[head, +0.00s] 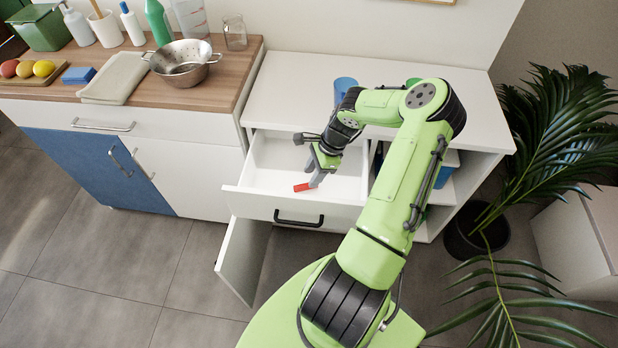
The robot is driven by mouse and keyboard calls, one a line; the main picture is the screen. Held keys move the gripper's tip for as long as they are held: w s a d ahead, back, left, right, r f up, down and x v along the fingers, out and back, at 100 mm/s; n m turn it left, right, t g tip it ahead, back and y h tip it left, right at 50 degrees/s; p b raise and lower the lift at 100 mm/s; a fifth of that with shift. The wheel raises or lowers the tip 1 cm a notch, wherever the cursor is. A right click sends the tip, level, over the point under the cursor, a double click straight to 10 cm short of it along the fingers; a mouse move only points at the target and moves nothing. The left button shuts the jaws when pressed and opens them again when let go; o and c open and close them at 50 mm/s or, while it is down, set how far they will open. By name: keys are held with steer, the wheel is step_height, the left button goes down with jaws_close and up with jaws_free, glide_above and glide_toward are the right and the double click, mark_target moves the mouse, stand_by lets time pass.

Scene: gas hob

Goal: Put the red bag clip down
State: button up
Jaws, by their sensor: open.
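The red bag clip (302,187) lies on the floor of the open white drawer (262,203), near its front wall. My gripper (315,180) reaches down into the drawer right at the clip. Its jaws are open, with a finger close to the clip's right end. I cannot tell whether a finger touches the clip.
A cabinet door (243,262) stands open below the drawer. A blue cup (344,90) stands on the white top behind my arm. A steel colander (183,63) sits on the wooden counter at left. A potted palm (545,150) is at right.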

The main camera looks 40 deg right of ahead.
steer(key=p+v, duration=0.2)
steer(key=v, duration=0.7)
steer(key=a+r+n+g+h, duration=0.1)
steer(key=a+r+n+h, duration=0.5)
steer(key=a+r+n, duration=1)
steer(key=s+a+r+n+t+y, duration=0.1)
steer(key=s+a+r+n+t, duration=0.1)
steer(key=s+a+r+n, duration=0.2)
steer(key=s+a+r+n+t+y, duration=0.1)
steer(key=s+a+r+n, duration=0.3)
steer(key=s+a, duration=0.4)
steer(key=shift+s+r+t, duration=0.35)
steer(key=shift+s+t, duration=0.05)
steer(key=shift+t, duration=0.3)
step_height(320, 180, up, 8)
steer(key=p, duration=0.8)
